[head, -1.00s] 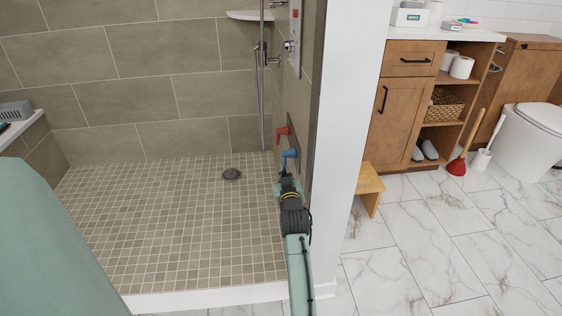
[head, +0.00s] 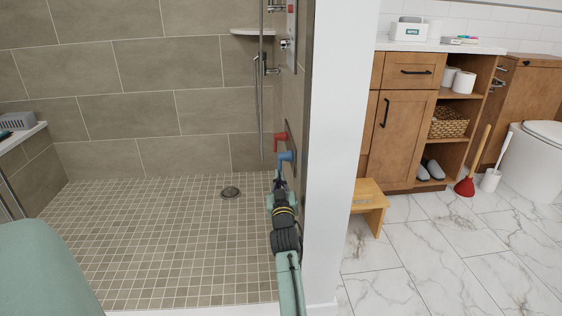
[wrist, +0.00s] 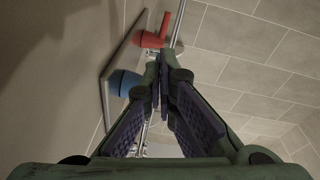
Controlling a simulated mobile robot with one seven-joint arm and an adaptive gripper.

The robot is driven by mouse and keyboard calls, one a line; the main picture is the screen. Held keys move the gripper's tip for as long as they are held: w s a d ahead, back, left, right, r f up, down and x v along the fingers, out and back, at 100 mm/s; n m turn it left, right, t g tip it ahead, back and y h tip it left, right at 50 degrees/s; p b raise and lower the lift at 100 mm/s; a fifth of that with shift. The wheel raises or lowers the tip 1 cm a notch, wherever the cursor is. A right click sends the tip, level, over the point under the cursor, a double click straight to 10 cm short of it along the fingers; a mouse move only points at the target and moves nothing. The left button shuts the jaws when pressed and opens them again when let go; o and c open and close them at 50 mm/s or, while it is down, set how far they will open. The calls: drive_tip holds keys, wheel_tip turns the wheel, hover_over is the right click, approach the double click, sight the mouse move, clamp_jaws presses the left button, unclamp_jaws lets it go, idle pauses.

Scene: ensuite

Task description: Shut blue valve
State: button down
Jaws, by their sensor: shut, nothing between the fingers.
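The blue valve (head: 287,156) is mounted low on the shower's right wall, just in front of a red valve (head: 281,137). In the wrist view, the blue valve (wrist: 124,83) shows left of my fingertips, fixed to a dark plate, with part of it hidden behind my gripper. My gripper (head: 279,178) is just below the blue valve in the head view. In the wrist view, my gripper (wrist: 163,72) is shut and empty, its fingertips beside the blue valve; I cannot tell whether they touch it. The red valve (wrist: 154,38) is above, beyond the fingertips.
A white wall end (head: 338,160) stands close to the right of my arm. A wooden stool (head: 369,200) is beyond it. A drain (head: 230,192) lies in the tiled shower floor (head: 170,235), which is clear. A vertical shower rail (head: 262,100) is behind the valves.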

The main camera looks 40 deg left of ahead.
drive_tip(key=shift+w+a+f+b, duration=0.4)
drive_tip(key=shift+a+f+b, duration=0.05)
drive_tip(key=shift+f+b, duration=0.05)
drive_tip(key=shift+a, duration=0.1)
idle(0.5)
